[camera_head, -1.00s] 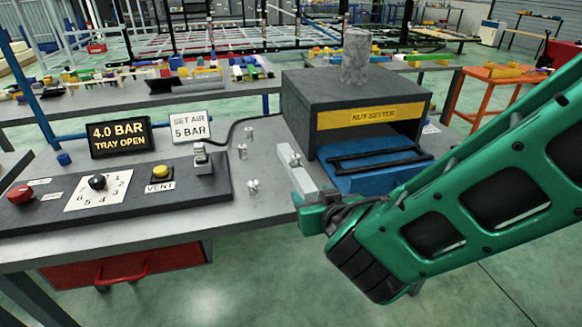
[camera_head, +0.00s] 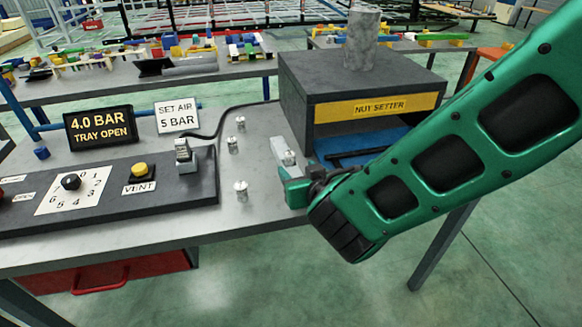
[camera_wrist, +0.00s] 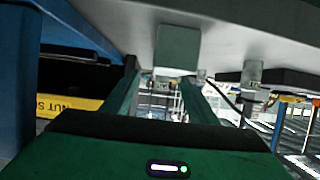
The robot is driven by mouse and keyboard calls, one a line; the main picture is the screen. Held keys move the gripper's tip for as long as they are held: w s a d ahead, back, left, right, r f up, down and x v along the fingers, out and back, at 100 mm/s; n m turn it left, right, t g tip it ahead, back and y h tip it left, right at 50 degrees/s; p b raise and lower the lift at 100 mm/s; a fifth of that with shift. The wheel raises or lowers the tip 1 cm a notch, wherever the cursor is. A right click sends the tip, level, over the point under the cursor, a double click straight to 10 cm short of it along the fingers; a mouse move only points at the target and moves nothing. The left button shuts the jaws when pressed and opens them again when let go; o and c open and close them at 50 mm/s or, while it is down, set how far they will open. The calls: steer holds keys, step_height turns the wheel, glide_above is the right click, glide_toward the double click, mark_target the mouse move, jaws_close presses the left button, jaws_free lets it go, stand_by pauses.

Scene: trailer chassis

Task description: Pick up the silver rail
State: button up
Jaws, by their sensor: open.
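The silver rail (camera_head: 283,150) lies on the grey table beside the nut setter, with a small metal fitting on it. Its near end is hidden behind my gripper (camera_head: 298,186) in the head view. My gripper is at table height at that near end, its green fingers apart. In the wrist view the open fingers (camera_wrist: 160,78) stand apart, with a green square pad in front of a pale grey surface above them. I cannot tell whether that surface is the rail or the table, or whether a finger touches the rail.
The dark nut setter box (camera_head: 360,95) stands close behind and right of my gripper, over a blue tray (camera_head: 370,142). Small metal fittings (camera_head: 233,145) stand left of the rail. A control panel (camera_head: 120,195) and signs (camera_head: 99,128) occupy the table's left side.

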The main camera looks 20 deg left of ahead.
mark_target(291, 163)
steer(key=shift+a+r+x, duration=0.15)
steer(key=shift+x, duration=1.45)
steer(key=shift+a+r+x, duration=0.1)
steer(key=shift+a+x, duration=0.05)
steer(key=shift+x, duration=1.45)
steer(key=shift+s, duration=0.1)
steer(key=shift+c, duration=0.7)
steer(key=c, duration=1)
jaws_close()
steer(key=shift+a+r, duration=0.1)
steer(key=shift+r, duration=0.05)
